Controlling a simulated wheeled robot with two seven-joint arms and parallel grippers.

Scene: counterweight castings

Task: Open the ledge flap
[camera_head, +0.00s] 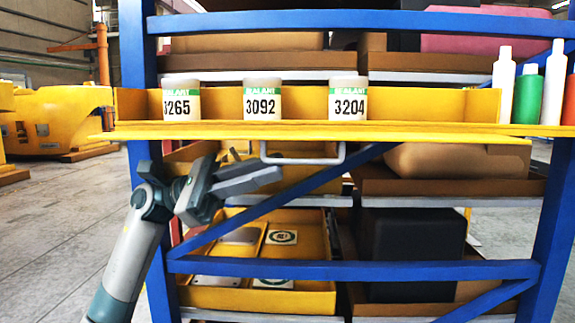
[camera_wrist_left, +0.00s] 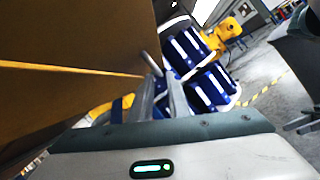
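The ledge flap (camera_head: 390,131) is a long yellow panel across the front of the blue rack in the head view, lying about level. A pale bar handle (camera_head: 303,160) hangs under its front edge. My left gripper (camera_head: 278,174) is just below the flap, with its fingertips close to the handle's left end. Whether they touch the handle I cannot tell. A large brown surface with a yellow edge (camera_wrist_left: 75,69) fills that view's left side. My right gripper is not in view.
Three labelled sealant tubs (camera_head: 262,99) stand in a row on the yellow ledge. Several bottles (camera_head: 527,92) stand at the right. Blue rack posts and a diagonal brace (camera_head: 290,197) surround the gripper. Yellow trays (camera_head: 318,300) sit below.

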